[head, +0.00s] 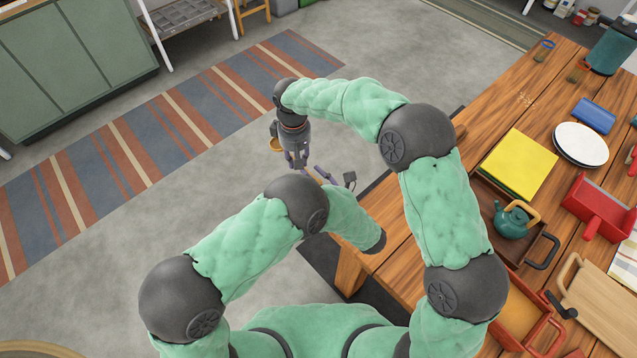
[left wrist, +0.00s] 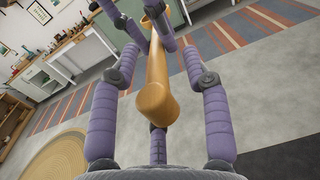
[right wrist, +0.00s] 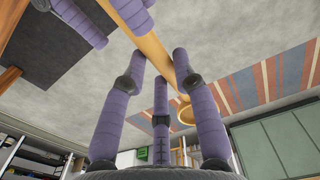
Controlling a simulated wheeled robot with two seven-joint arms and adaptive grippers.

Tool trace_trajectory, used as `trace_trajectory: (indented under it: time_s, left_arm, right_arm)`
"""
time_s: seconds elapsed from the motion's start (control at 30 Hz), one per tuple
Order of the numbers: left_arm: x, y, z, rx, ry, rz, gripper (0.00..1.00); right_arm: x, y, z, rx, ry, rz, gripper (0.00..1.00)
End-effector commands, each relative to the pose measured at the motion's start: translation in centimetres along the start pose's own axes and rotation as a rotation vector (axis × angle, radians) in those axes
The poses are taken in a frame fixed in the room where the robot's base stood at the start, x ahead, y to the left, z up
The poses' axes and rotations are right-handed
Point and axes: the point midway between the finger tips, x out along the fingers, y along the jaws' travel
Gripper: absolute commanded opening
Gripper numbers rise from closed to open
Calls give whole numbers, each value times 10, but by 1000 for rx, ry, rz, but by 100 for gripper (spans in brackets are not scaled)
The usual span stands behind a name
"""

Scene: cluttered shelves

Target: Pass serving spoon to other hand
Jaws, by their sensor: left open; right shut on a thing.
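The orange-brown serving spoon (left wrist: 153,75) is held in the air away from the table. My right gripper (right wrist: 159,55) is shut on its handle near the bowl (right wrist: 187,112). In the head view the bowl (head: 276,144) shows beside my right gripper (head: 297,158). My left gripper (left wrist: 160,55) is open, and the thick handle end lies between its spread fingers in the left wrist view. In the head view my left gripper (head: 330,178) is partly hidden behind my own arm, and most of the handle is hidden too.
The wooden table (head: 470,140) on the right holds a teal teapot (head: 513,220), a yellow square (head: 519,163), white plates (head: 580,144) and a red bin (head: 600,207). Open floor with a striped rug (head: 150,150) lies left and ahead.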

Motion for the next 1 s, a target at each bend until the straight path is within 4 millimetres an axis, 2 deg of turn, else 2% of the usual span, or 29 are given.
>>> trace_trajectory:
  time_s: [0.27, 0.43, 0.47, 0.57, 0.6, 0.67, 1.0]
  left_arm:
    - [1, 0, 0, 0, 0, 0, 47]
    - [1, 0, 0, 0, 0, 0, 2]
    - [1, 0, 0, 0, 0, 0, 0]
    - [1, 0, 0, 0, 1, 0, 0]
    - [1, 0, 0, 0, 1, -1, 30]
    - [1, 0, 0, 1, 1, -1, 47]
    - [0, 0, 0, 1, 0, 0, 47]
  right_arm:
    - [0, 0, 0, 0, 0, 0, 1]
    - [0, 0, 0, 0, 0, 0, 1]
    - [0, 0, 0, 0, 0, 0, 1]
    - [0, 0, 0, 0, 0, 0, 1]
    - [0, 0, 0, 0, 0, 0, 1]
    - [0, 0, 0, 0, 0, 0, 1]
    - [0, 0, 0, 0, 0, 0, 1]
